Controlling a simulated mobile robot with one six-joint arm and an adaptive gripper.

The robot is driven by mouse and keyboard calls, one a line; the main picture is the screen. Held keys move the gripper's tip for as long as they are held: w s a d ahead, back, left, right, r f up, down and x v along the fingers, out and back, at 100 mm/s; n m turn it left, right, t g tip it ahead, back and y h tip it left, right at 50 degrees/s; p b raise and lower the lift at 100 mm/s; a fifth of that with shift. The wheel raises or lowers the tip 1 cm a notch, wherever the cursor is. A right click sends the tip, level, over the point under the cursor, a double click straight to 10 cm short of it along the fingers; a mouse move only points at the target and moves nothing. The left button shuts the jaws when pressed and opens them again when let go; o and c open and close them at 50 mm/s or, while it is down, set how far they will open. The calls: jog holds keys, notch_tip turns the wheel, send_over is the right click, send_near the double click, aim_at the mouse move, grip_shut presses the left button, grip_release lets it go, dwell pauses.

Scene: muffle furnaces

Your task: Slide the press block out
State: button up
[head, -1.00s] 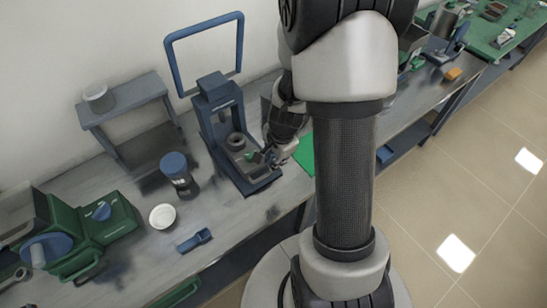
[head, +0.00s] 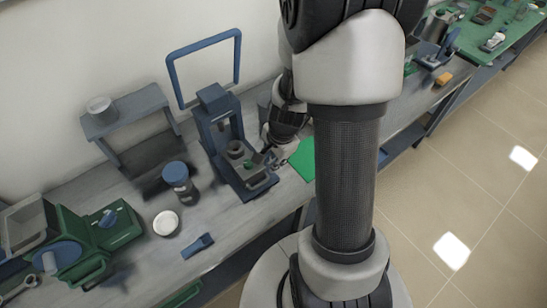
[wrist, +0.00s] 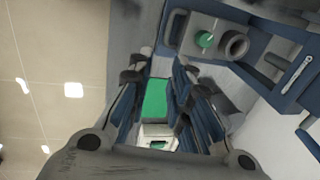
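A blue press (head: 222,125) stands on the grey bench. A light grey block (head: 258,178) sits on its low base, with a green knob and a dark grey ring on or beside it. In the wrist view the block (wrist: 192,45), green knob (wrist: 204,39) and ring (wrist: 235,45) are at the top, beyond the fingertips. My gripper (head: 271,157) is beside the right side of the press base. In the wrist view my gripper (wrist: 160,68) has its fingers apart with nothing between them. I cannot tell whether a finger touches the block.
A green mat (head: 304,158) lies right of the press. A dark jar with a blue lid (head: 175,171), a white dish (head: 166,223) and a blue scoop (head: 198,245) stand to the left. A grey stand (head: 130,107) is behind them.

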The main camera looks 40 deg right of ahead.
dwell(0.4)
jog(key=v, duration=1.2)
